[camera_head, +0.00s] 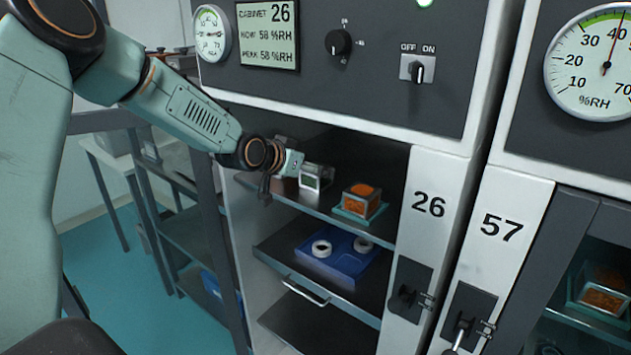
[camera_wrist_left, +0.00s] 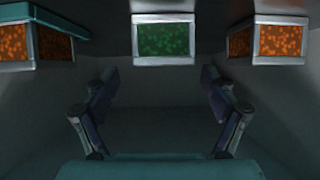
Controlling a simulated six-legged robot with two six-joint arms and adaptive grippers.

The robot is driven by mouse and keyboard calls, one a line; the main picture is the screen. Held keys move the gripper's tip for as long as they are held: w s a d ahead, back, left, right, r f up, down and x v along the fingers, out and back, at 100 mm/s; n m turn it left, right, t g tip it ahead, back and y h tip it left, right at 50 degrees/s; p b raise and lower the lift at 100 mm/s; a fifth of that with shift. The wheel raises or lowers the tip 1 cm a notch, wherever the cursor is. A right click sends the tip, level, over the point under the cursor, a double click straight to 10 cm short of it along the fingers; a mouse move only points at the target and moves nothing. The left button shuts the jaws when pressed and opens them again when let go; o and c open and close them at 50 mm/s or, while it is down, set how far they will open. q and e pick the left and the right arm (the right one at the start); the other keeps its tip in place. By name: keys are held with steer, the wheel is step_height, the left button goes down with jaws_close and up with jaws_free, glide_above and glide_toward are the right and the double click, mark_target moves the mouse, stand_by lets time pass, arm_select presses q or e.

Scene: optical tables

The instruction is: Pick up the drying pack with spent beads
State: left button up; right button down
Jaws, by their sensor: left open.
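A clear-windowed pack with green beads (camera_head: 316,176) stands on the upper shelf of cabinet 26. It also shows at the top centre of the left wrist view (camera_wrist_left: 165,40). An orange-bead pack (camera_head: 360,200) sits right of it on a teal base. The left wrist view shows orange beads on both sides, in a left pack (camera_wrist_left: 55,42) by a teal edge and a right pack (camera_wrist_left: 280,40). My left gripper (camera_wrist_left: 159,85) is open and empty, its fingers spread below the green pack in that view. In the head view it is at the shelf's left end (camera_head: 284,168).
A blue tray (camera_head: 345,262) with two white rings rests on the pulled-out lower shelf (camera_head: 290,250). The cabinet's control panel (camera_head: 375,75) overhangs the opening. Cabinet 57 at right holds another orange-bead pack (camera_head: 603,292) behind its door. A grey rack (camera_head: 185,225) stands at left.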

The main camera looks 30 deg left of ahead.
arm_select(q)
steer(key=shift+w+f, duration=0.35)
steer(key=shift+f, duration=0.05)
steer(key=shift+a+x, duration=0.15)
steer(key=shift+x, duration=0.6)
steer(key=shift+a+x, duration=0.15)
steer(key=shift+x, duration=0.6)
steer(key=shift+s, duration=0.2)
steer(key=shift+s+d, duration=0.1)
steer(key=shift+s, duration=0.05)
steer(key=c, duration=0.3)
steer(key=shift+w+f, duration=0.1)
steer(key=shift+w, duration=0.2)
steer(key=c, duration=0.4)
steer(key=shift+s, duration=0.1)
steer(key=c, duration=0.6)
